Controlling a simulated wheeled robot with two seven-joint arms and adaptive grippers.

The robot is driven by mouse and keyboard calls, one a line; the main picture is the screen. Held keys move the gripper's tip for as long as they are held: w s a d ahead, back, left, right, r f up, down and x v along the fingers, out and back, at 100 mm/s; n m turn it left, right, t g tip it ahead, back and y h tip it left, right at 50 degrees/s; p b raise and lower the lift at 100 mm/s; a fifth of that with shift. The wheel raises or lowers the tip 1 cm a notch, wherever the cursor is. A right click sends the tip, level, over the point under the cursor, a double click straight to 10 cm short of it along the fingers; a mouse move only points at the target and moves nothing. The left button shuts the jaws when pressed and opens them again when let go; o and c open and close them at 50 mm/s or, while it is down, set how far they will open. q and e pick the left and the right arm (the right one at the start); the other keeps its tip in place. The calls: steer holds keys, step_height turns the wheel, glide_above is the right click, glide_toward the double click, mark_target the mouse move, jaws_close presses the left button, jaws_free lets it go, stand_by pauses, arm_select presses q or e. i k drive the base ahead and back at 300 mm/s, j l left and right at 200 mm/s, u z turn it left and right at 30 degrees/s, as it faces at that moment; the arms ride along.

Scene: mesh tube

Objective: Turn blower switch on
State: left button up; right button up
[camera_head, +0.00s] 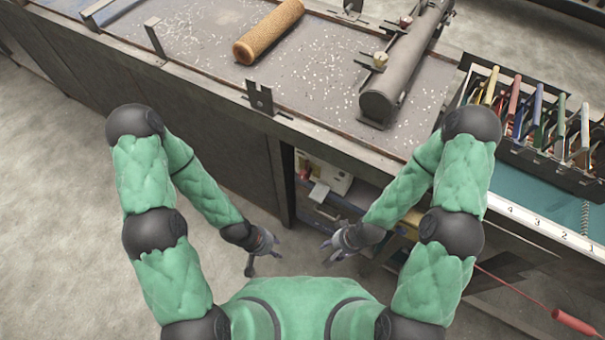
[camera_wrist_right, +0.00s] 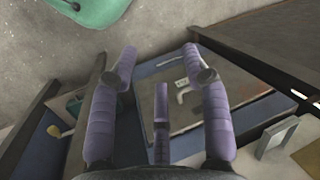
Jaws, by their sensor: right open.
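I cannot make out a blower switch for certain. A pale box (camera_head: 323,173) with a small red part sits on a shelf under the table; whether it is the blower is unclear. My left gripper (camera_head: 264,254) is empty with its fingers spread, in front of the table's side and left of the box. My right gripper (camera_head: 328,250) is open and empty, below the box in the head view, near the shelf opening. In the right wrist view its purple fingers (camera_wrist_right: 160,66) stand apart, with a flat grey surface bearing a white handle-like part (camera_wrist_right: 183,84) behind them.
The metal table (camera_head: 300,75) carries a golden mesh tube (camera_head: 268,32) and a dark grey cylinder (camera_head: 404,66). A rack of coloured-handled tools (camera_head: 540,120) stands at the right. A red-handled tool (camera_head: 573,322) shows at lower right. Floor at left is clear.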

mark_target(304, 175)
steer(key=k+j+z, duration=0.4)
steer(key=k+j, duration=0.45)
